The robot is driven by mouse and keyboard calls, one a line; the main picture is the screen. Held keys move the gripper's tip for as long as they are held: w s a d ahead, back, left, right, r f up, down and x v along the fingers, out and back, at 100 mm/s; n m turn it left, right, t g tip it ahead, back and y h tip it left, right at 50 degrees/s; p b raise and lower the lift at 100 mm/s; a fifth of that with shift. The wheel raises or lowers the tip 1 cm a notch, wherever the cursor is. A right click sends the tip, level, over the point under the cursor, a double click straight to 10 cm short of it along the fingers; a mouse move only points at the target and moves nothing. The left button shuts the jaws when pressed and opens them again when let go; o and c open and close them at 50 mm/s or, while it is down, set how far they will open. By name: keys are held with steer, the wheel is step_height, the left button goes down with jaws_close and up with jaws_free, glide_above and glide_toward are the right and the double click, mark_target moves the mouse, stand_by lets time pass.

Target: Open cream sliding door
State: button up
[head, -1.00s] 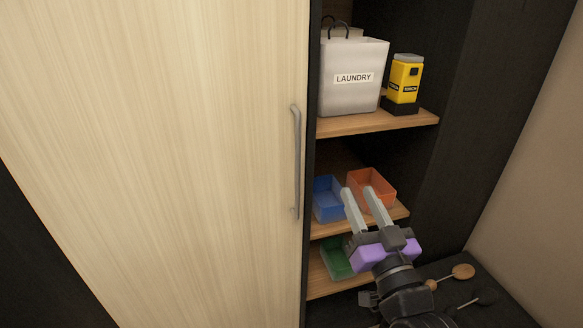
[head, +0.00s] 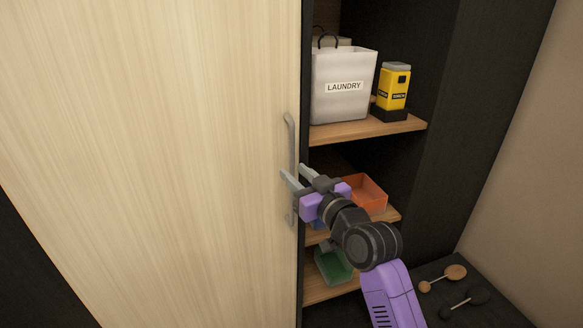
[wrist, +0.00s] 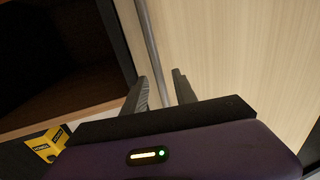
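The cream sliding door (head: 150,150) has pale wood grain and fills the left of the head view; the open shelves lie past its right edge. Its grey vertical bar handle (head: 290,135) is near that edge. My gripper (head: 297,172) is at the handle's middle height, its fingers spread with one overlapping the bar in the head view. In the wrist view, the handle (wrist: 150,45) runs down between the two open fingers (wrist: 160,80), with the door (wrist: 235,55) behind. I cannot tell whether either finger touches the bar.
The upper shelf (head: 370,130) holds a white laundry bin (head: 342,95) and a yellow torch box (head: 393,88). Below are an orange bin (head: 368,190), a mostly hidden blue bin and a green bin (head: 333,265). Brushes (head: 450,275) lie at the lower right.

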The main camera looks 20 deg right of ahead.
steer(key=shift+w+a, duration=0.25)
steer(key=shift+w, duration=0.9)
jaws_close()
stand_by(0.6)
